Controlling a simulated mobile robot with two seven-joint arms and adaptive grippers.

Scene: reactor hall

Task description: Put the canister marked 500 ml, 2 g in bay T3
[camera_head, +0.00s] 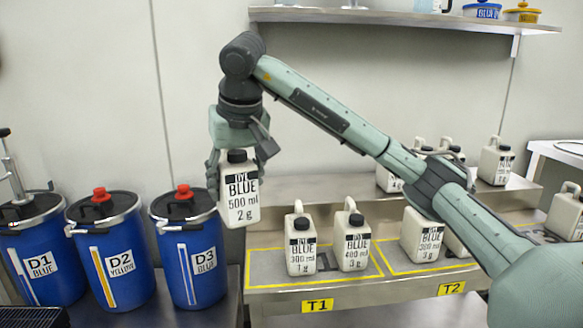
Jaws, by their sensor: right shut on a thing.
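The white canister marked DYE BLUE 500 ml, 2 g (239,202) hangs upright in my right gripper (238,160), whose fingers are shut around its black-capped top. It is in the air, left of the bench and in front of the wall. My right arm reaches across from the right side of the picture. My left gripper is not in view. No T3 label can be read; my arm hides part of the bench on the right.
Bay T1 (318,305) holds two canisters (301,243) (352,240). Bay T2 (451,288) holds a canister (422,236) and part of another behind my arm. Several canisters stand on the raised back ledge (325,190). Blue drums D1 (40,285), D2 (125,285) and D3 (180,275) stand left.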

